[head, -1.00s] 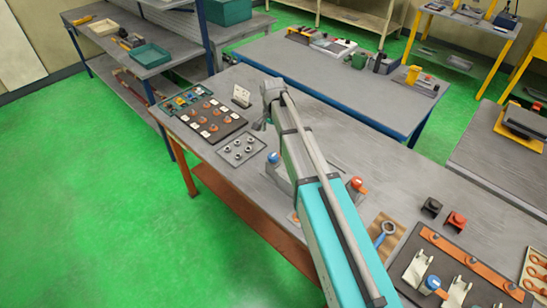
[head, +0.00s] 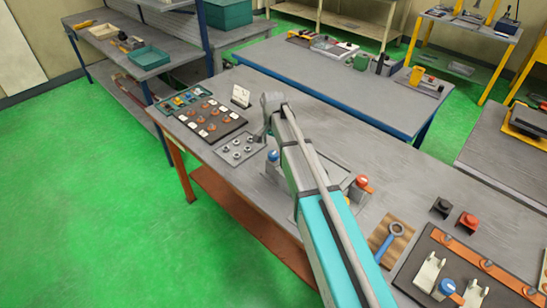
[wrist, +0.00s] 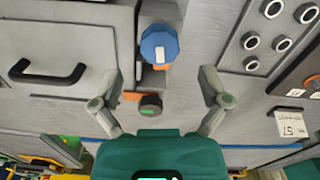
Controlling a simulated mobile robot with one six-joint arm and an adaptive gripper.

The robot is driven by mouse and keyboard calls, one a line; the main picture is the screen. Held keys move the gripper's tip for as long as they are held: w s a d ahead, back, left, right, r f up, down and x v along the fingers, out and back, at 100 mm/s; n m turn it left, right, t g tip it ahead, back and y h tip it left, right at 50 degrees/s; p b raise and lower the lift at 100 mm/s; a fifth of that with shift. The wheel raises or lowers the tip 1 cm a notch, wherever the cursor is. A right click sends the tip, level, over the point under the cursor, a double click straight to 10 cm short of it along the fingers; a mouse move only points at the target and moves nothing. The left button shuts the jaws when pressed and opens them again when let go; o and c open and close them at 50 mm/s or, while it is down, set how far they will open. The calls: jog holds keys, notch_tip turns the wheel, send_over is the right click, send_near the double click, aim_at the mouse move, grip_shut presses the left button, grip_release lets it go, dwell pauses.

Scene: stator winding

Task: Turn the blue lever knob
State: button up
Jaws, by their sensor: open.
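The blue knob (head: 272,155) stands on a grey fixture on the near workbench, just left of my arm. In the wrist view the blue knob (wrist: 160,45) is faceted, with a white label on its face and an orange part beside it. My gripper (wrist: 160,85) is open and empty, its two fingers spread wide on either side below the knob in that picture. No contact with the knob shows. In the head view my gripper (head: 261,134) hangs just above and left of the knob. My arm hides part of the fixture.
A black knob with a green mark (wrist: 150,105) lies between the fingers in the wrist view. A black handle (wrist: 47,72) is at left. A plate with several rings (head: 238,148) lies left of the knob. An orange-red knob (head: 361,184) stands right of my arm.

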aim_at(273, 153)
jog(key=shift+f+b, duration=1.85)
jog(key=shift+f, duration=0.3)
jog(key=c, duration=1.1)
